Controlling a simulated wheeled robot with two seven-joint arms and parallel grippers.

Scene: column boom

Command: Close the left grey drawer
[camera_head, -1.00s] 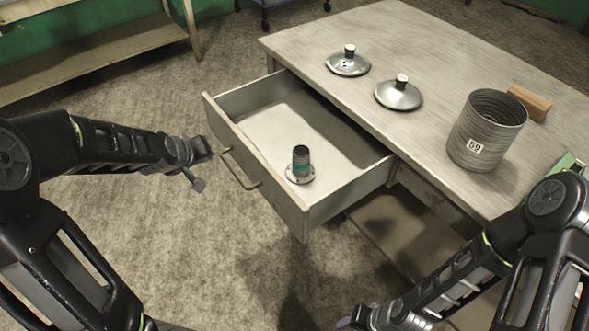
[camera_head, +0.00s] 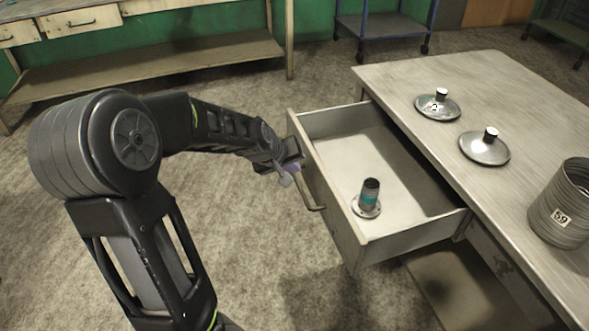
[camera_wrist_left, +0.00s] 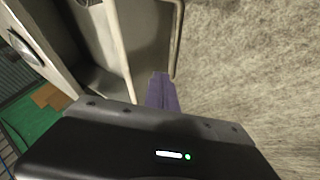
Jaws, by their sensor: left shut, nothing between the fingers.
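The left grey drawer (camera_head: 330,199) is pulled out from the grey table (camera_head: 430,75) in the head view. Its bar handle (camera_head: 307,190) is on the front panel. A small dark cylinder with a teal band (camera_head: 370,193) stands on a round flanged base inside the drawer. My left gripper (camera_head: 292,170) is shut and empty, close to the drawer front near the handle's far end; I cannot tell if it touches. In the left wrist view, the purple fingers (camera_wrist_left: 162,92) lie between the drawer front's edge and the handle (camera_wrist_left: 177,45). My right gripper is out of view.
Two metal lids with knobs (camera_head: 438,106) (camera_head: 485,148) lie on the tabletop. A ribbed grey canister labelled 59 (camera_head: 563,205) stands at the right edge. A workbench (camera_head: 150,70) and a blue-framed cart (camera_head: 385,25) stand behind.

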